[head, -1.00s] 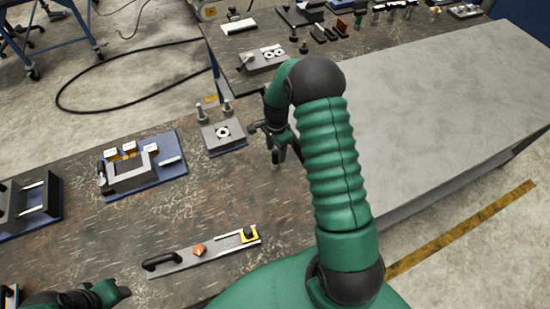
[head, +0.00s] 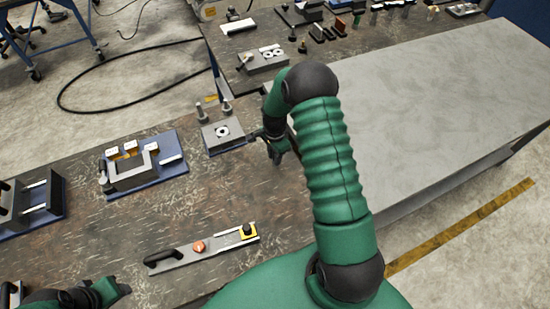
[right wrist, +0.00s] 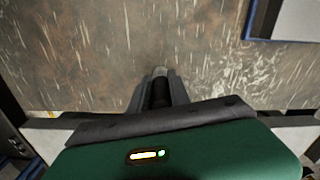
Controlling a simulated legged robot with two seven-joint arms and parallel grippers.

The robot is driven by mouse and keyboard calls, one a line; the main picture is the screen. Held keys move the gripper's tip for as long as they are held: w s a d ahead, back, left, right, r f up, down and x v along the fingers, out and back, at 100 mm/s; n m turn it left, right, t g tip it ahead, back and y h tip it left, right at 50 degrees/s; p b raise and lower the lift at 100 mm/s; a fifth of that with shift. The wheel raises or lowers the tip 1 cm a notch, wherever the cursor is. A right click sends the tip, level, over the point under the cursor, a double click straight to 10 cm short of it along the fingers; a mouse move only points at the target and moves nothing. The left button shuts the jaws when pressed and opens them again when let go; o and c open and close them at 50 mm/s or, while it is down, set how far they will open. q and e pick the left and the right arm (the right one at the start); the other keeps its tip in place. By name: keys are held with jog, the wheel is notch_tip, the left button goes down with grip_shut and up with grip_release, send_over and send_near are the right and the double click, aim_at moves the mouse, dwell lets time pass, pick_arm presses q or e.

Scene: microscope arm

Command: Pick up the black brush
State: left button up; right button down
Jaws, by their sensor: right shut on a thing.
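In the right wrist view, a dark, narrow piece (right wrist: 160,92), which looks like the black brush, sits between the fingers of my right gripper (right wrist: 158,85). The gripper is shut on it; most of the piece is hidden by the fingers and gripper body. In the head view, my right gripper (head: 274,154) is over the table's right part, just right of a grey block. The brush cannot be made out there. My left gripper (head: 122,287) is at the lower left, away from the brush; its jaw opening is unclear.
The grey block (head: 221,131) with a ring and posts stands left of my right gripper. A blue plate (head: 176,173) with a U-shaped fixture is farther left. A flat bar (head: 215,244) with a black handle and orange knob lies nearer. Bare tabletop (head: 200,205) lies between.

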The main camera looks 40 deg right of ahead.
jog(key=shift+a, duration=0.25)
jog(key=shift+d+r, duration=0.1)
jog(key=shift+r, duration=0.45)
notch_tip(320, 180, up, 2)
jog(key=shift+r+b, duration=0.15)
jog(key=shift+b, duration=0.45)
jog(key=s+a+r+b, duration=0.1)
jog(key=s+a+b, duration=0.1)
jog(key=s+a, duration=0.8)
jog(key=shift+s+r, duration=0.25)
jog(key=shift+s, duration=1)
